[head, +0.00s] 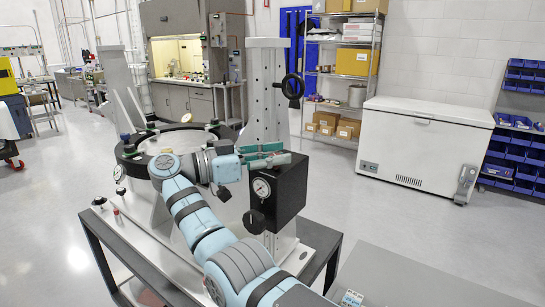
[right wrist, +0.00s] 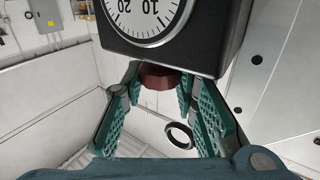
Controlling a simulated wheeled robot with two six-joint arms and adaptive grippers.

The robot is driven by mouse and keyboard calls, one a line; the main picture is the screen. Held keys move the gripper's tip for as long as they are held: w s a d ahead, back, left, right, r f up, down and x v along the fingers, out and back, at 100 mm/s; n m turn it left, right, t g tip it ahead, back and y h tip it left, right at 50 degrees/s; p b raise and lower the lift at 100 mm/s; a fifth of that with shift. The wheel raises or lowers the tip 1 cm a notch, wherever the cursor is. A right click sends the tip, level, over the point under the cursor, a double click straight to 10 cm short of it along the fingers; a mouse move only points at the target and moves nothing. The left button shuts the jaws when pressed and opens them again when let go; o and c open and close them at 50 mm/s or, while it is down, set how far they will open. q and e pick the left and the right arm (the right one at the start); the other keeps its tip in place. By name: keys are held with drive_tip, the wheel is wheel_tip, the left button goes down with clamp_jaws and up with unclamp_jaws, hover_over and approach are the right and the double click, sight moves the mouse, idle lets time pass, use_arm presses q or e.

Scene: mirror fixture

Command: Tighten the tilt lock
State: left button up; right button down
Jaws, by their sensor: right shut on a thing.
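A black box (head: 290,188) with a round white dial (head: 262,187) is mounted on the upright column. In the right wrist view the box (right wrist: 225,45) and its numbered dial (right wrist: 143,14) fill the top. A dark red-brown knob (right wrist: 160,77) sticks out from the box's side. I take it for the tilt lock. My right gripper (head: 278,155) reaches the box from the left in the head view. Its green fingers (right wrist: 163,80) are closed around the knob, which they hide in the head view. My left gripper is not in view.
A white column (head: 268,95) with a black handwheel (head: 292,88) rises behind the box. A round black-rimmed mirror cell (head: 135,170) sits left of my right gripper. A black knob (head: 254,221) projects below the dial. A white chest freezer (head: 420,150) stands back right, with clear floor before it.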

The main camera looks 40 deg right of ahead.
drive_tip(key=shift+f, duration=0.2)
drive_tip(key=c, duration=1.6)
unclamp_jaws()
drive_tip(key=o, duration=0.4)
drive_tip(key=shift+s+d, duration=0.1)
drive_tip(key=shift+d, duration=0.15)
drive_tip(key=shift+c, duration=0.2)
drive_tip(key=shift+a+r, duration=0.1)
drive_tip(key=shift+r, duration=0.1)
wheel_tip(320, 180, up, 10)
drive_tip(key=shift+f, duration=0.15)
